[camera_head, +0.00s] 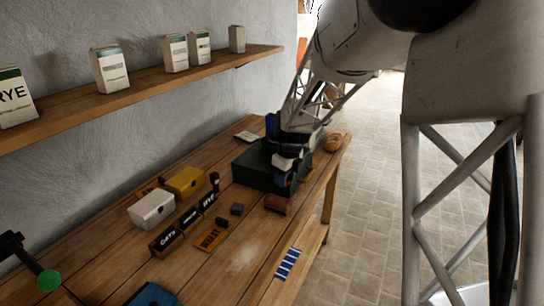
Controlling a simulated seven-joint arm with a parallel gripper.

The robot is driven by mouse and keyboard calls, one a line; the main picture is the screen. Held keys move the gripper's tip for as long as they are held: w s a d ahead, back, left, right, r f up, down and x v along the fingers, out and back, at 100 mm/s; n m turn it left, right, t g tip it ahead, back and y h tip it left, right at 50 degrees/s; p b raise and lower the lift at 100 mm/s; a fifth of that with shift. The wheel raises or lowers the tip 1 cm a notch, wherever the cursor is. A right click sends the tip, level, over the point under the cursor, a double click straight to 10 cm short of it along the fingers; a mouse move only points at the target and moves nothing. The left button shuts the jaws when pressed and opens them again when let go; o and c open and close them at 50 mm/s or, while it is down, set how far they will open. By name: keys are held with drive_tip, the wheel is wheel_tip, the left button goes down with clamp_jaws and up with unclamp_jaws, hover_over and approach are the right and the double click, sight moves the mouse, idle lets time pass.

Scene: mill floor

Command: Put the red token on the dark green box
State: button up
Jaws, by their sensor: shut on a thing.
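The dark green box (246,172) stands on the wooden workbench, towards its far right end. My gripper (284,180) points down at the right front side of the box and hides part of it. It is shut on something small. Only a faint reddish trace shows at the fingers, so the red token is almost wholly hidden. No other red token shows on the bench. I cannot tell whether the held piece touches the box.
A brown block (278,203) lies just in front of the box. A bread roll (333,143) lies behind my gripper. White (152,210) and yellow (186,182) boxes, labelled blocks (165,242) and a small dark cube (237,209) stand to the left. Cartons line the wall shelf (140,93).

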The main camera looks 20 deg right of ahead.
drive_tip(key=shift+s+d, duration=0.15)
drive_tip(key=shift+d, duration=0.25)
drive_tip(key=w, duration=0.5)
drive_tip(key=w+d+f, duration=0.1)
drive_tip(key=w, duration=0.4)
drive_tip(key=w+d, duration=0.1)
drive_tip(key=w, duration=0.5)
drive_tip(key=shift+d+f, duration=0.2)
drive_tip(key=shift+f, duration=1.75)
drive_tip(key=shift+f, duration=0.15)
drive_tip(key=o, duration=0.6)
